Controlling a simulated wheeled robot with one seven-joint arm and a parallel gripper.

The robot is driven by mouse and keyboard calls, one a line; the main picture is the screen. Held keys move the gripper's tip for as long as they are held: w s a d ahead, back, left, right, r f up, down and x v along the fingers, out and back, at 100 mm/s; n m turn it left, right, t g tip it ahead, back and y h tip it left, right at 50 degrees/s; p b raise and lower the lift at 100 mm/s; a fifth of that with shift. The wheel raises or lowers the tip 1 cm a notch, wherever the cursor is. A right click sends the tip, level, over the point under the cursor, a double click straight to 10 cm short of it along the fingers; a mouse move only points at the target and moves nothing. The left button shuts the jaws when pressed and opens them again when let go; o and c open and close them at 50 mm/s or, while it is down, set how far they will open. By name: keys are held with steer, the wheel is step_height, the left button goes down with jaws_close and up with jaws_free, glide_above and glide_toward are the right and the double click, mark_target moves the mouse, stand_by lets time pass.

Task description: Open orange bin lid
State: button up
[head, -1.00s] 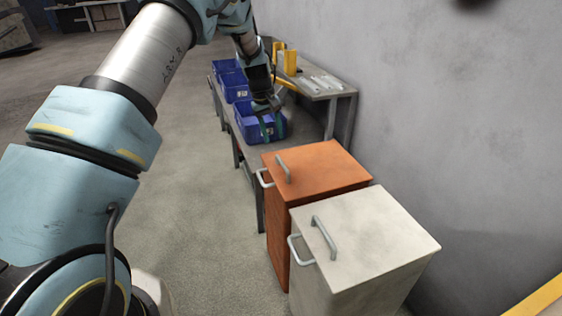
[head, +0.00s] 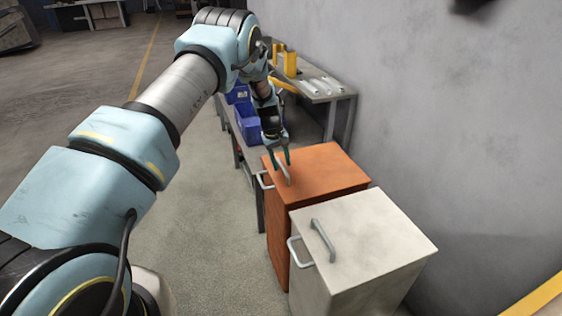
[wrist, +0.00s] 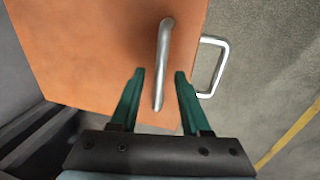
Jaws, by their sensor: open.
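The orange bin (head: 320,172) stands between the bench and a white bin, with its lid closed flat. A silver lid handle (head: 284,173) rises from the lid near its left side, and a second silver handle (head: 263,180) is on the bin's front face. My gripper (head: 281,157) is open and empty above the lid, at the lid handle. In the wrist view, the lid handle (wrist: 163,62) reaches between the green fingertips (wrist: 160,73) of my gripper. The front handle (wrist: 218,66) lies outside the right finger. I cannot tell whether the fingers touch the handle.
The white bin (head: 370,232) with its own lid handle stands close in front of the orange bin. Blue crates (head: 247,125) sit on the bench behind. A grey wall (head: 450,120) runs along the right. Open floor (head: 200,225) lies to the left.

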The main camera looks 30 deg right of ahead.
steer(key=shift+c, duration=0.3)
jaws_close()
stand_by(1.1)
